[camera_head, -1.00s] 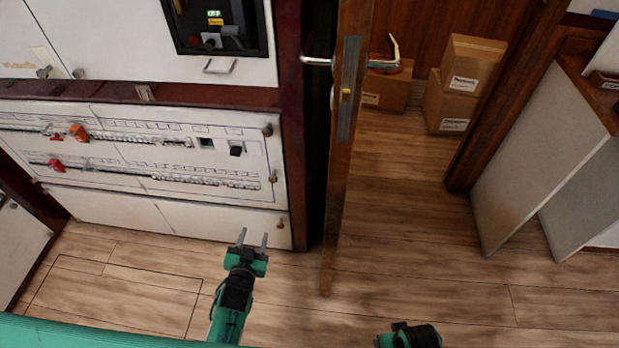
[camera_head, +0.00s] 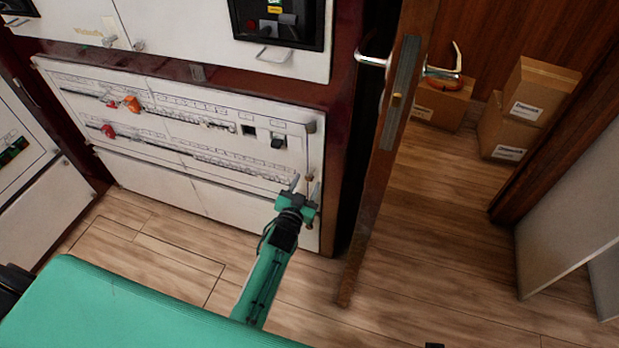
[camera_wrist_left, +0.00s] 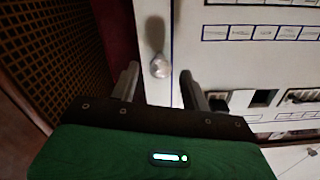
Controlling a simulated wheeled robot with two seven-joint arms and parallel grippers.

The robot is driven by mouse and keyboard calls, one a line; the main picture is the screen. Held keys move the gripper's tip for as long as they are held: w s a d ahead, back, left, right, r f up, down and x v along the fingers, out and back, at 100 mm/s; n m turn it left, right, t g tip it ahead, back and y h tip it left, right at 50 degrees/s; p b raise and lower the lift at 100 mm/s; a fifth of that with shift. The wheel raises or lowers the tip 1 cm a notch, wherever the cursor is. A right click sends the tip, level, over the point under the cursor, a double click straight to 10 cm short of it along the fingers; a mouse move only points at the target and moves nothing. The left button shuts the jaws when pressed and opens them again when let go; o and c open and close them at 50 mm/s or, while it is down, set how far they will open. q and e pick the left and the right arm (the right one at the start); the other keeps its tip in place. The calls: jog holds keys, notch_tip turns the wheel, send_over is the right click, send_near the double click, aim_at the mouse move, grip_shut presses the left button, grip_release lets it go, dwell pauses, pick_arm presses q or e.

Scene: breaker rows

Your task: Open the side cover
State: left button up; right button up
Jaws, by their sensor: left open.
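The white panel cover (camera_head: 180,105), with breaker rows and printed labels, is flush in the wooden cabinet. Small round knobs sit along its right edge; the upper knob (camera_head: 311,127) is clear in the head view. My left gripper (camera_head: 305,186) is at the lower right part of this cover, its open fingers pointing toward it. In the left wrist view, a metal knob (camera_wrist_left: 160,66) appears between the two open fingertips (camera_wrist_left: 159,78), with no visible contact. In the head view the fingers partly hide the lower knob area. My right gripper is out of view.
A wooden door (camera_head: 385,170) with a metal handle (camera_head: 373,61) stands ajar right of the cabinet. Cardboard boxes (camera_head: 528,92) lie beyond it. Another white cabinet (camera_head: 45,175) is at the left. The wood floor (camera_head: 160,255) before the panel is clear.

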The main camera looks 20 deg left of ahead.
aim_at(309, 179)
pick_arm(q)
jog(key=shift+w, duration=1.75)
jog(key=shift+c, duration=0.2)
grip_shut()
